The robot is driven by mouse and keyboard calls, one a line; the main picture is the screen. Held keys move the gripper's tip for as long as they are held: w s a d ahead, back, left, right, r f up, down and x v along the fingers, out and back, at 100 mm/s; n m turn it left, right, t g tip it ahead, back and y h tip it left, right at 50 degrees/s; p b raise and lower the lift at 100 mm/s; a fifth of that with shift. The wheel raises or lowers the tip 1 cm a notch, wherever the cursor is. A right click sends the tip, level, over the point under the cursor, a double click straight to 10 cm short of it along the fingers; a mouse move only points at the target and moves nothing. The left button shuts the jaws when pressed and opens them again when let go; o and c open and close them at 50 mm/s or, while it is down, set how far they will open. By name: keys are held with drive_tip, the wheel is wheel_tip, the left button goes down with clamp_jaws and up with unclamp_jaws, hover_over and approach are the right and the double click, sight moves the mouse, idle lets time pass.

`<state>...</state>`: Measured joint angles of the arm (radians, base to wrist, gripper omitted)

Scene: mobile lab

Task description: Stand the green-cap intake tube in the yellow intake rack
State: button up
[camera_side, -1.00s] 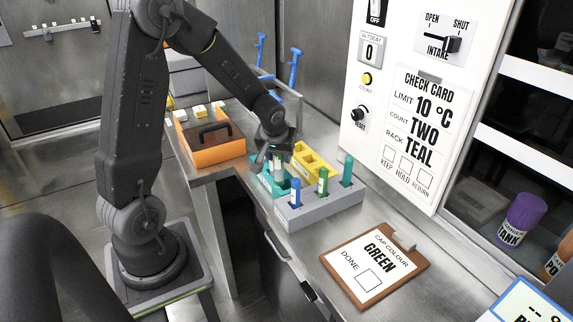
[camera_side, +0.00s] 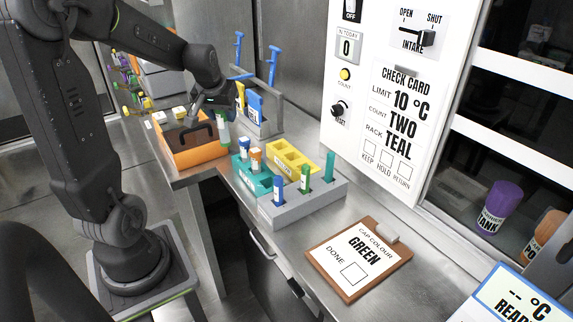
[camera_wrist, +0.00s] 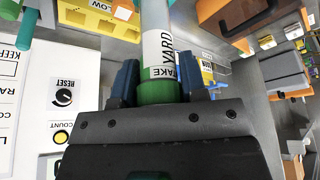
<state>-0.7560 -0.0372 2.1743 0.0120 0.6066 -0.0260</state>
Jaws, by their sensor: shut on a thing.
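My gripper (camera_side: 220,110) is shut on the green-cap intake tube (camera_side: 222,131) and holds it in the air near the orange box, behind and left of the racks. In the wrist view the tube's green cap (camera_wrist: 158,92) sits between the fingers, with a white printed label beyond it. The yellow intake rack (camera_side: 293,163) stands on the bench, right of and nearer than the gripper. Its visible openings look empty. It also shows partly at the top of the wrist view (camera_wrist: 92,20).
A teal rack (camera_side: 250,180) beside the yellow rack holds blue-cap and orange-cap tubes. A grey rack (camera_side: 300,207) in front holds blue, green and teal tubes. The orange box (camera_side: 190,157) and a grey holder with blue-handled items stand farther back. A clipboard (camera_side: 358,260) lies nearer.

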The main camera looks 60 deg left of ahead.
drive_tip(key=w+f+m+h, duration=0.15)
drive_tip(key=w+m, duration=0.25)
drive_tip(key=w, duration=1.8)
drive_tip(key=shift+t, duration=0.4)
drive_tip(key=shift+s+d+f, duration=0.1)
drive_tip(key=shift+d+f, duration=0.05)
drive_tip(key=shift+f, duration=3.55)
drive_tip(key=shift+s+d+f, duration=0.1)
drive_tip(key=shift+f, duration=3.6)
drive_tip(key=o, duration=0.9)
drive_tip(key=shift+f, duration=0.15)
